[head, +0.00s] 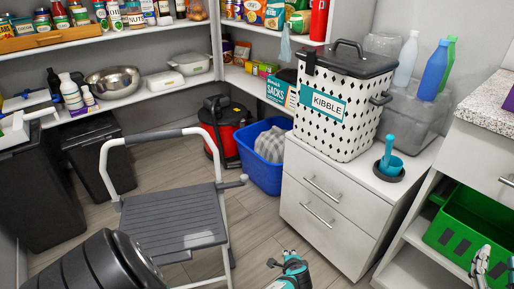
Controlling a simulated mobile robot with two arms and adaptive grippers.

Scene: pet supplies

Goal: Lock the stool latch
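The step stool (178,214) stands unfolded on the floor in the head view, with a grey ribbed step and a white tubular frame. A small grey lever with a pale knob (243,178) sticks out at the right side of its step; it looks like the latch, but I cannot tell whether it is locked. My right gripper (496,268) is at the bottom right edge, partly cut off, with its two fingers apart and nothing seen between them. It is well away from the stool, in front of the green crate. My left gripper is not in view.
A black ribbed round object (97,262) covers the stool's lower front. A teal and white device (291,271) is at the bottom middle. A blue basket (262,178), a red vacuum (226,124) and a white drawer cabinet (325,205) stand around the stool. Black bins (38,190) are left.

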